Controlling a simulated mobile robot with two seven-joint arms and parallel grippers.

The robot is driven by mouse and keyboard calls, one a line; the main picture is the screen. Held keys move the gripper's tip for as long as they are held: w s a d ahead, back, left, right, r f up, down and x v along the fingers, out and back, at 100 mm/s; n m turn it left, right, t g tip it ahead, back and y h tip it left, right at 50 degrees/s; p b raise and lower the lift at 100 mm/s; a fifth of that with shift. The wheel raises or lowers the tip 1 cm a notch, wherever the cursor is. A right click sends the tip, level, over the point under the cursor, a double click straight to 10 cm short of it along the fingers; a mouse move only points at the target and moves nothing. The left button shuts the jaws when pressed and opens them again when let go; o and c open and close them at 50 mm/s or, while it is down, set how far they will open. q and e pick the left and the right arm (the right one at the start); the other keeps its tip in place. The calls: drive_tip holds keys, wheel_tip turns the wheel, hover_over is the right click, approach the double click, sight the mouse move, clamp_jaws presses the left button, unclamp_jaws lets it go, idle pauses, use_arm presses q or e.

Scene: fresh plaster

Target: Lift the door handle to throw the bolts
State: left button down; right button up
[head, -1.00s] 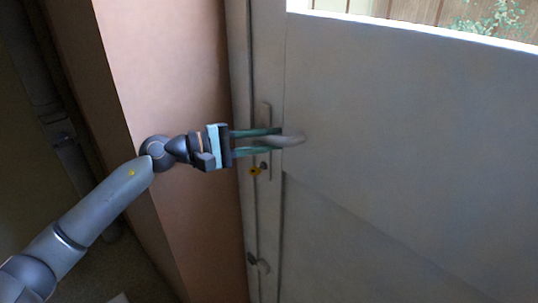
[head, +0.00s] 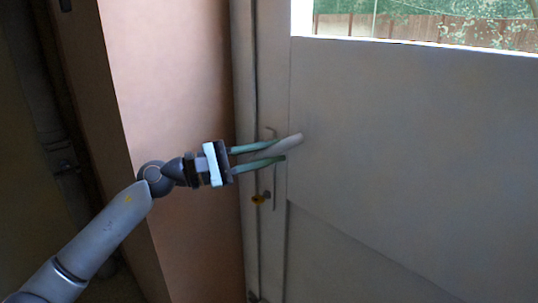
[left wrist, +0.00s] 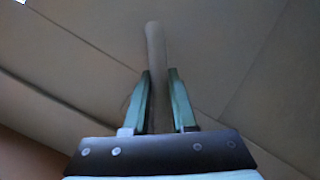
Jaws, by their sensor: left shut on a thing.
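The door handle (head: 292,142) is a pale grey lever on a narrow plate at the left edge of the grey door (head: 400,120). It slants, with its free right end higher than its pivot side. My left gripper (head: 281,150) comes in from the left, its two green fingers shut on the lever, one above and one below. In the left wrist view the handle (left wrist: 155,45) runs between the fingers (left wrist: 159,85) and sticks out past their tips. The fingers hide part of the lever and plate. The bolts cannot be seen. My right gripper is not in view.
A pinkish plaster wall (head: 175,80) stands left of the door frame, close behind my left arm. A window (head: 420,28) at the top of the door shows a fence and greenery.

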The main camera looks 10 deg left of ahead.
use_arm(q)
drive_tip(key=c, duration=0.7)
unclamp_jaws()
drive_tip(key=shift+c, duration=0.2)
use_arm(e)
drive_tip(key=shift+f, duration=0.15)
use_arm(q)
drive_tip(key=shift+a, duration=0.1)
drive_tip(key=b+v, duration=0.3)
drive_tip(key=v, duration=0.9)
drive_tip(key=shift+s+a, duration=0.15)
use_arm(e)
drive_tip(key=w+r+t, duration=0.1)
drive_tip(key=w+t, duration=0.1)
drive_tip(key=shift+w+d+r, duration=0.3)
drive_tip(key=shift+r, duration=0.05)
use_arm(q)
drive_tip(key=shift+f, duration=0.1)
